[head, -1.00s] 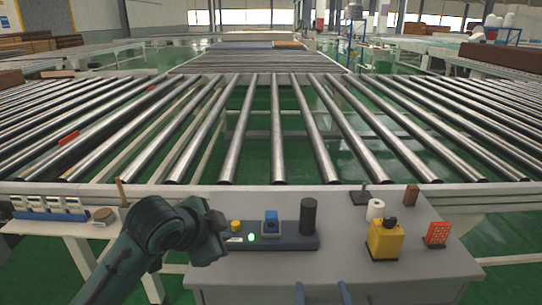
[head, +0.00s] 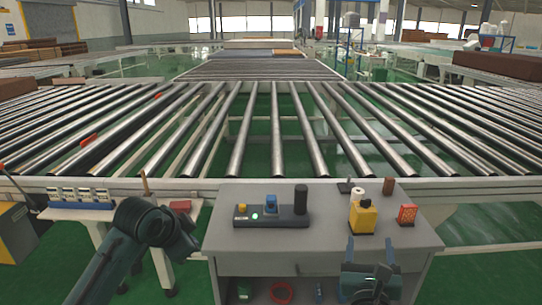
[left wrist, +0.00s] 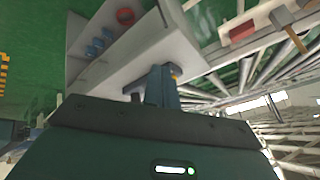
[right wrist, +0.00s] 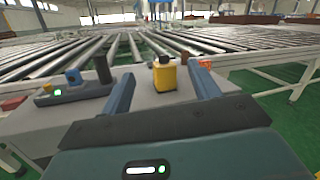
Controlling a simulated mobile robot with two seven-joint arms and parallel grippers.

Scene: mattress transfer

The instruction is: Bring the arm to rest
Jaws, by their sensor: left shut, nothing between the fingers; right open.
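My right gripper (head: 369,246) is at the bottom right of the head view, in front of the grey workbench (head: 225,240). Its two blue fingers point up and are well apart, with nothing held; they also show spread in the right wrist view (right wrist: 162,88). My left arm is folded at the lower left of the head view, left of the workbench, and its fingertips are hidden there. In the left wrist view my left gripper (left wrist: 163,80) has its blue fingers together with nothing between them, with the bench shelf behind.
On the bench are a control box (head: 250,220) with a green light, a black cylinder (head: 301,199), a yellow container (head: 363,218) and an orange-red block (head: 407,215). Conveyor rollers (head: 276,140) lie behind. A small side table (head: 80,214) stands left. Green floor is open right.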

